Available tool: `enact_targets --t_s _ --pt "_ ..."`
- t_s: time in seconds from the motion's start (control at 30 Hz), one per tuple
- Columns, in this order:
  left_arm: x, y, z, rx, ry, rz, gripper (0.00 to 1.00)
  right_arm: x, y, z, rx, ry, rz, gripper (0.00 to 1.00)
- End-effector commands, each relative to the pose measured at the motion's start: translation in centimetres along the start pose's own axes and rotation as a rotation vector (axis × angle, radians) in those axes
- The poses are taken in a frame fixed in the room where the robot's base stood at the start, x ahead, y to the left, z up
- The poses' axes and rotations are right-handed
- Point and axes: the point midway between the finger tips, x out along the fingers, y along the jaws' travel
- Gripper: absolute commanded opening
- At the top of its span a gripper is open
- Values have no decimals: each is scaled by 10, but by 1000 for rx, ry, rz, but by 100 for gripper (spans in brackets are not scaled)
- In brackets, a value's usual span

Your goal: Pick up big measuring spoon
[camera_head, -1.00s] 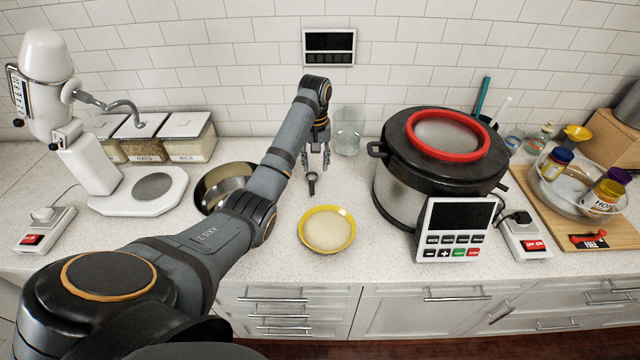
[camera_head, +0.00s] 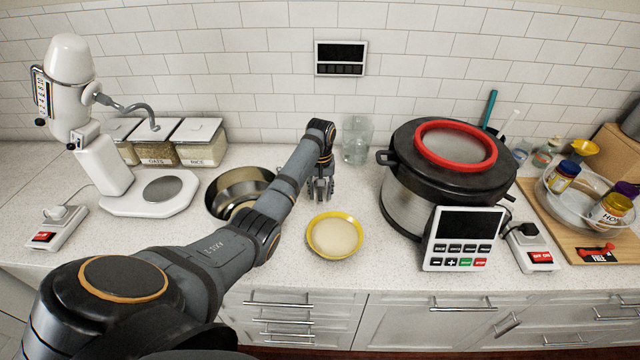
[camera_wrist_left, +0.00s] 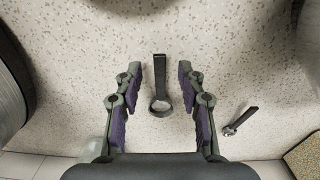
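The big measuring spoon (camera_wrist_left: 160,88) lies on the counter between the fingers of my left gripper (camera_wrist_left: 159,92) in the left wrist view. It is dark, with a round bowl and a straight handle pointing up in that picture. The fingers are spread on both sides of it, with a gap to each. In the head view my left gripper (camera_head: 321,190) is low at the counter behind the yellow bowl and hides the spoon. A smaller dark spoon (camera_wrist_left: 239,121) lies to the right in the wrist view. My right gripper is not in view.
The yellow bowl (camera_head: 335,236) sits in front of my gripper. A metal mixing bowl (camera_head: 226,186) stands left, partly behind my arm. A large pot (camera_head: 405,199) stands right, and a glass jar (camera_head: 356,140) stands behind.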

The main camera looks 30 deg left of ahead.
Motion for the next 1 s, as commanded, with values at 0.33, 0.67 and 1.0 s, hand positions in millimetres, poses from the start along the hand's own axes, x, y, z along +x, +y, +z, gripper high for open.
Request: enact_targets --t_s 0.33,0.67,1.0 --pt "12 0 0 0 0 0 37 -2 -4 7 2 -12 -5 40" --pt "11 0 0 0 0 0 0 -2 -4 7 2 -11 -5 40" --pt "1 0 -1 0 3 1 0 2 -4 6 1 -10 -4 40"
